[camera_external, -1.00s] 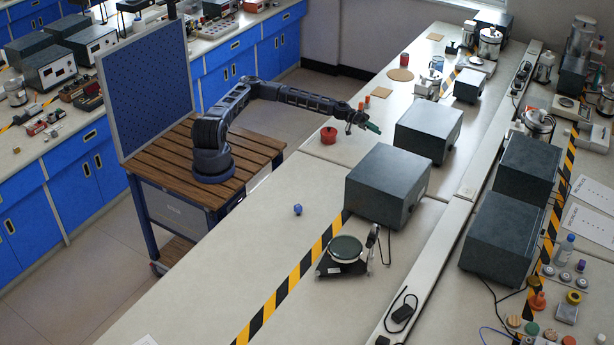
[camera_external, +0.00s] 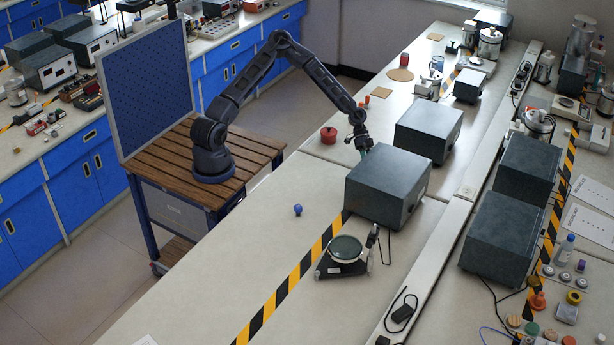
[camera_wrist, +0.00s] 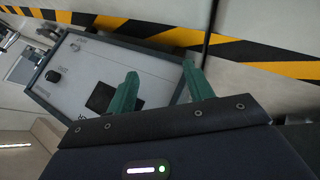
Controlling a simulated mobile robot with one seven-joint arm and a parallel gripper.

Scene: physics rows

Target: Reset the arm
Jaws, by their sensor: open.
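My arm (camera_external: 262,82) rises from its base on the wooden-topped cart, bends high at the elbow and slopes down to the right. My gripper (camera_external: 363,152) hangs pointing down over the bench, just behind the large dark grey box (camera_external: 390,185). In the wrist view its two green fingers (camera_wrist: 158,92) stand apart with nothing between them. A grey-fronted box with a black knob (camera_wrist: 110,75) lies beyond the fingertips there.
A red round object (camera_external: 328,135) is on the bench left of my gripper. A second dark box (camera_external: 428,131) stands to its right. The bench's near left is clear.

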